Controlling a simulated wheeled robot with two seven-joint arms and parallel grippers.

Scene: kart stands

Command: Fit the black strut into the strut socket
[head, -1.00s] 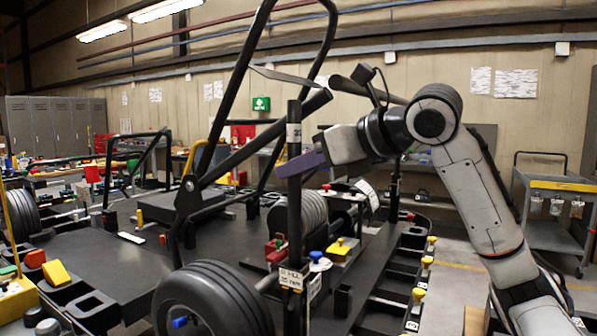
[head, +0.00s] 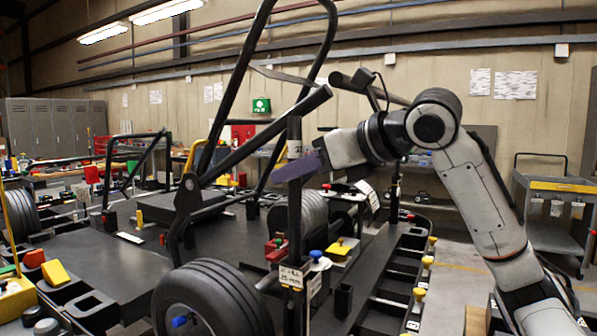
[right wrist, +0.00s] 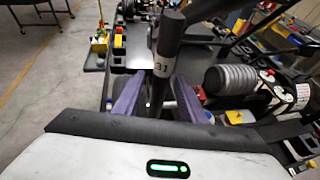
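The black strut (head: 294,215) stands upright in the head view, with a pale band near its top. Its lower end meets a dark upright post with a white label, which looks like the strut socket (head: 292,277); the join itself is hard to see. My right gripper (head: 297,169) has its purple fingers around the strut below the band. In the right wrist view the strut (right wrist: 166,50) passes between the fingers (right wrist: 157,92), with a gap visible on the left, so the gripper looks open around it. My left gripper is not in view.
A black kart frame with a diagonal bar (head: 262,137) rises beside the strut. A grey cart (head: 552,205) stands far right.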

